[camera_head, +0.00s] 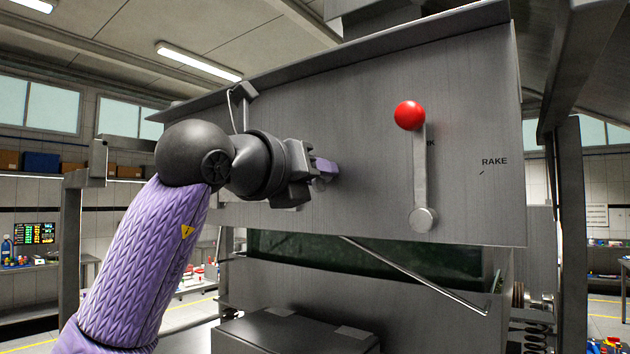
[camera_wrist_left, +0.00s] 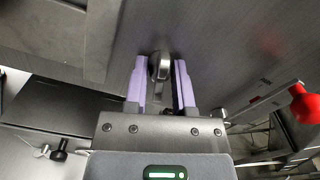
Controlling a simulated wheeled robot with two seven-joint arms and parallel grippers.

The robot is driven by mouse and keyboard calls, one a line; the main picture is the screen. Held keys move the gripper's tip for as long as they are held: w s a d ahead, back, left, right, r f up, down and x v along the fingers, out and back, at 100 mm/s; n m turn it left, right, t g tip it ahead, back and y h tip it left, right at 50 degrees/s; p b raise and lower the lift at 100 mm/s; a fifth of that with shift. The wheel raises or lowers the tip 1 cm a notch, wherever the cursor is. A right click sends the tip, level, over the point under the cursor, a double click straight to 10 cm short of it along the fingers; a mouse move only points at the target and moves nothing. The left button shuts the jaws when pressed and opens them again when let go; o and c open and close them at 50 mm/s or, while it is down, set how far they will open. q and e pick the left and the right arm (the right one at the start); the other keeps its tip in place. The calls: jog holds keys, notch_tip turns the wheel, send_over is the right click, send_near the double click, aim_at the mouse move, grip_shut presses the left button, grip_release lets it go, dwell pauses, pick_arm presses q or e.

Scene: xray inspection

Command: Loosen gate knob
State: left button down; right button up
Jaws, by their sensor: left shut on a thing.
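The gate knob (camera_wrist_left: 160,66) is a small grey metal piece on the machine's large grey metal panel (camera_head: 370,150). My left gripper (camera_head: 325,168) reaches the panel from the left, and in the head view its body and fingers mostly hide the knob. In the left wrist view the purple fingers (camera_wrist_left: 160,80) stand on both sides of the knob, with the gripper shut on it. How far the knob is turned cannot be told. My right gripper is in neither view.
A lever with a red ball top (camera_head: 409,115) stands upright on the panel, right of my gripper. Below the panel is a dark green opening (camera_head: 390,255) with a slanted metal rod (camera_head: 415,275). A grey box (camera_head: 290,333) sits lower down. The panel between gripper and lever is clear.

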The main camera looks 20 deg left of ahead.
pick_arm(q)
jog(key=shift+f+n+b, duration=0.1)
jog(key=shift+n+b, duration=0.2)
jog(key=shift+n, duration=0.7)
jog(key=c, duration=0.7)
grip_release()
jog(key=b+v, duration=0.4)
jog(key=v, duration=0.6)
